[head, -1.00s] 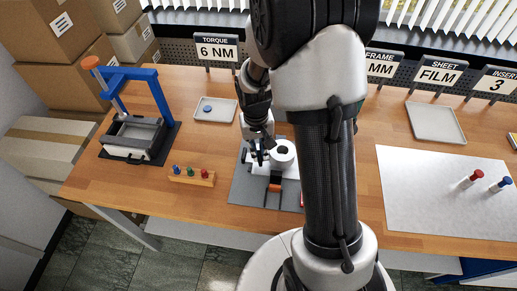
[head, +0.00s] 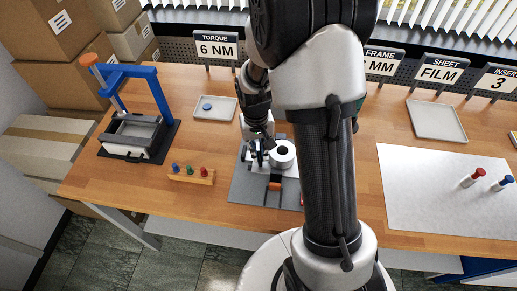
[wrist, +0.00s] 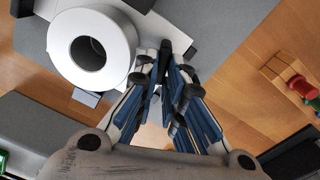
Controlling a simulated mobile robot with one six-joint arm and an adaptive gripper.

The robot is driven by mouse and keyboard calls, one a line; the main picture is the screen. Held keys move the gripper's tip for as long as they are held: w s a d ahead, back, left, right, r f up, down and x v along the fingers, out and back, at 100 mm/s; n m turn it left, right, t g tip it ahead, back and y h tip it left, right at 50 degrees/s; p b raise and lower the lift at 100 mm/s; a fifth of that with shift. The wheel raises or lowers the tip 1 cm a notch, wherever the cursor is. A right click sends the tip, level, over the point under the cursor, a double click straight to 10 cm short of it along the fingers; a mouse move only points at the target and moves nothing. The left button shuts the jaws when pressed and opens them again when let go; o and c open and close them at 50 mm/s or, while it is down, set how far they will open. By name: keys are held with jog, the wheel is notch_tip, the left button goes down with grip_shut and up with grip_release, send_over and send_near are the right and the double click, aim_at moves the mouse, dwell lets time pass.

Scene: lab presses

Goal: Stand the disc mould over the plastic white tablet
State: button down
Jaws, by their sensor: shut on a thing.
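A thick white ring (head: 282,153) with a dark round hole stands on a pale block on the grey plate (head: 245,189); it may be the disc mould. In the wrist view the ring (wrist: 92,48) is at upper left, beside my fingertips. My gripper (wrist: 165,68) is nearly closed on a thin dark upright part (wrist: 165,50), whose nature I cannot tell. In the head view my gripper (head: 262,140) is just left of the ring, partly blurred into dark parts there. I cannot make out a white tablet.
A blue-framed press (head: 132,85) stands at left. A tray (head: 226,115) holds a blue disc. A wooden rack (head: 191,178) holds small coloured pegs. A white sheet (head: 425,200) with red and blue pegs and an empty tray (head: 437,122) are at right. My arm hides the middle.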

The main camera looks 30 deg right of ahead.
jog(key=shift+f, duration=0.35)
jog(key=c, duration=1.6)
grip_release()
notch_tip(320, 180, up, 12)
jog(key=shift+a, duration=0.3)
